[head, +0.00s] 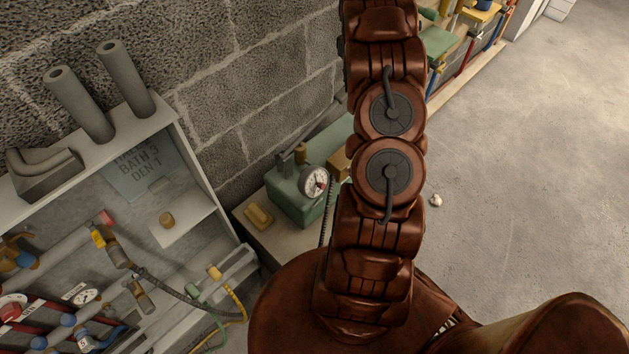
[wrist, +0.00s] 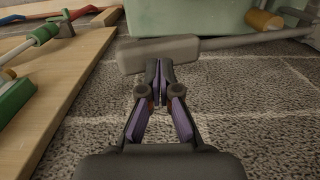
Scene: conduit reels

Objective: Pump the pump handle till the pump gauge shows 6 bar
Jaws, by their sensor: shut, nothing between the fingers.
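The green pump (head: 295,197) stands on a low bench by the block wall in the head view. Its round white pump gauge (head: 314,181) faces me, but the reading is too small to make out. The grey pump handle (head: 290,158) shows above the pump body. In the wrist view the handle's thick grey grip (wrist: 158,54) lies across the picture just beyond my fingertips, with a thin rod running right. My gripper (wrist: 159,66) is shut and empty, its tips close to the grip; contact cannot be told. My arm hides the gripper in the head view.
A yellow block (head: 259,216) lies on the bench left of the pump. A grey shelf unit (head: 200,185) with pipes and hoses stands at the left. A wooden board (wrist: 60,85) with coloured fittings runs along the wrist view's left. Open floor (head: 520,170) lies right.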

